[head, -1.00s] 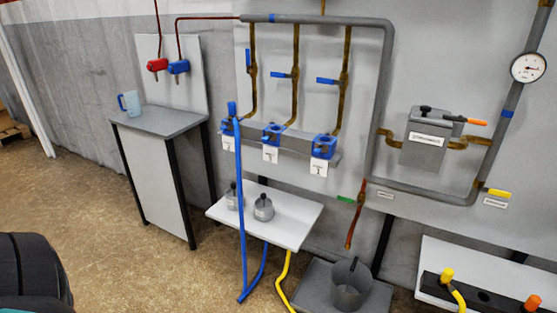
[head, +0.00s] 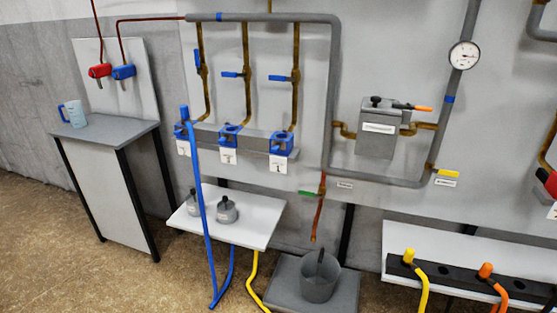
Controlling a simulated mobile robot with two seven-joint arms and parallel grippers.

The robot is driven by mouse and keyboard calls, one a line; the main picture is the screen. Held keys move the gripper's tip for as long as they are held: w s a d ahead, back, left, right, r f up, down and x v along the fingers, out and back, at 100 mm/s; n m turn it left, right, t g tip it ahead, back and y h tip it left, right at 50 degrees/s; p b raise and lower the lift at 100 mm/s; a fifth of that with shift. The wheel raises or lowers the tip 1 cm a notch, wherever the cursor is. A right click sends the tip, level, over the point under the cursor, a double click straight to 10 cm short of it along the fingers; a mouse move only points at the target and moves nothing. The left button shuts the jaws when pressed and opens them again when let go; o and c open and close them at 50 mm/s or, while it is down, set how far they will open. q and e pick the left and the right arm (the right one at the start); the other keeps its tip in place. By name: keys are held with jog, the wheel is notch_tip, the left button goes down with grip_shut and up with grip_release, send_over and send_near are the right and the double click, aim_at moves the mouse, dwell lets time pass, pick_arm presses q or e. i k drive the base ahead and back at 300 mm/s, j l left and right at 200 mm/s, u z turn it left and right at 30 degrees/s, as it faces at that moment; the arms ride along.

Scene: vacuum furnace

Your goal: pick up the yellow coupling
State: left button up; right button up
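The yellow coupling (head: 408,256) stands upright in the black strip (head: 459,280) on the white shelf at the lower right of the head view. A yellow hose (head: 424,288) runs from it down over the shelf's front edge. An orange coupling (head: 486,270) with its own hose stands to its right on the same strip. Neither of my grippers shows in the head view.
A grey bucket (head: 319,280) stands on a low grey platform left of the white shelf (head: 394,237). Open floor lies at the lower left.

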aim_at(410, 253)
jog(key=z, duration=0.35)
jog(key=i+j+z, duration=0.1)
jog(key=i+z, duration=0.3)
jog(key=i+j+z, duration=0.25)
jog(key=i+z, duration=0.2)
jog(key=i+j, duration=0.55)
jog(key=i, duration=0.2)
jog(key=z, duration=0.05)
